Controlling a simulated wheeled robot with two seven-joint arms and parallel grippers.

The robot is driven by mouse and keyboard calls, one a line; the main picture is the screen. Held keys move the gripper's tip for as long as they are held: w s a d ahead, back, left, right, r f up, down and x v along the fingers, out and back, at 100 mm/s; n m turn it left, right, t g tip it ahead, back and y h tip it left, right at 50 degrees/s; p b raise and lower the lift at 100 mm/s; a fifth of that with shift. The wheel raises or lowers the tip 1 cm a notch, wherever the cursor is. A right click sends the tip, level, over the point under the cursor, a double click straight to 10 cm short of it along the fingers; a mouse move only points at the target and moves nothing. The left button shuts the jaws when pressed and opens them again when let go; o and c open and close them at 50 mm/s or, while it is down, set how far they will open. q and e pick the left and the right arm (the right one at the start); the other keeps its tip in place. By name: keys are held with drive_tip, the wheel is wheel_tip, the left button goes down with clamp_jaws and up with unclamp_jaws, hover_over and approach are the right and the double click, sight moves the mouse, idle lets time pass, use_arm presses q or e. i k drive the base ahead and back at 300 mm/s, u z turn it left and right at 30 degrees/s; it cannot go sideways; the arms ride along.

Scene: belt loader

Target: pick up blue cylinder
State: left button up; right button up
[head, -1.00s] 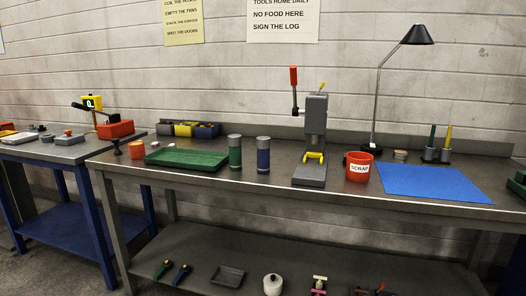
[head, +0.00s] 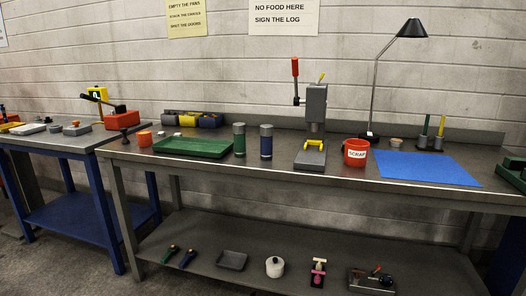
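The blue cylinder (head: 266,143) stands upright on the metal workbench (head: 330,184), with grey bands at its top and bottom. A similar green cylinder (head: 239,141) stands close to its left, with a small gap between them. The grey press (head: 312,125) with a red-handled lever and yellow fork stands to its right. Neither of my grippers shows in the head view.
A green tray (head: 193,147) lies left of the cylinders. A red scrap bucket (head: 355,153), a blue mat (head: 425,168) and a black lamp (head: 410,28) are to the right. The lower shelf (head: 210,232) holds several small items. The bench front before the cylinders is clear.

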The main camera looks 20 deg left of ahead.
sight(266, 142)
drive_tip(key=u, duration=1.65)
drive_tip(key=i, duration=1.15)
drive_tip(key=z, duration=0.35)
drive_tip(key=i, duration=0.95)
drive_tip(key=z, duration=0.9)
